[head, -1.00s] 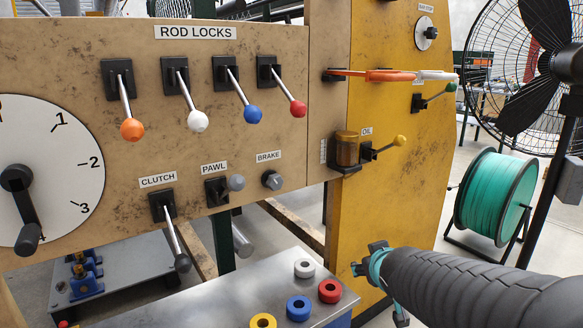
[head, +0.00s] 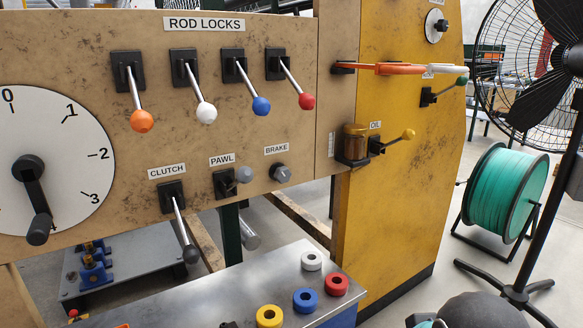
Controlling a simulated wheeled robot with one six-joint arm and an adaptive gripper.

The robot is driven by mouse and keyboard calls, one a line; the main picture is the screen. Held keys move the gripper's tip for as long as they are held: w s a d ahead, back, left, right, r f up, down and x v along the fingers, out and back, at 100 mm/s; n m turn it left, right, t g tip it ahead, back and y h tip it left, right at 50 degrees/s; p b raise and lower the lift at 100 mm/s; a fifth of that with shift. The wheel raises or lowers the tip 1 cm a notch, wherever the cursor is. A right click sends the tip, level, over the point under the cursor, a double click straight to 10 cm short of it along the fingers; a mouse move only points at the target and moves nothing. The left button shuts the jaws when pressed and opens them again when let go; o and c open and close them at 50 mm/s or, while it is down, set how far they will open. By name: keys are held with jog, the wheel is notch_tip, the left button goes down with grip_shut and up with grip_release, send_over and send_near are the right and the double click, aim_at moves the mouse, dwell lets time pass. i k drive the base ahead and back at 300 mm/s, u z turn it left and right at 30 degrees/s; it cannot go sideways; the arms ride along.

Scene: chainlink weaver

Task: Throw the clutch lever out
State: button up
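The clutch lever (head: 182,228) is a silver rod with a dark knob, under the CLUTCH label on the tan panel. It comes out of a black base plate and points down and slightly right. The knob is clear of anything else, and nothing holds the lever. The end of my arm, with a bit of my gripper (head: 425,321), shows at the bottom edge right of centre, far below and right of the lever. Most of my gripper is cut off by the frame, so its fingers cannot be made out.
Beside the clutch are the pawl knob (head: 244,175) and brake knob (head: 280,173). Rod lock levers with coloured knobs hang above. A metal bench top (head: 215,298) with coloured rings lies below. A large dial (head: 60,150) is at left; a fan (head: 545,60) and teal reel (head: 505,195) stand at right.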

aim_at(191, 254)
jog(key=u, duration=0.05)
jog(key=k, duration=0.4)
jog(key=u, duration=0.6)
jog(key=i, duration=0.3)
jog(key=u, duration=0.5)
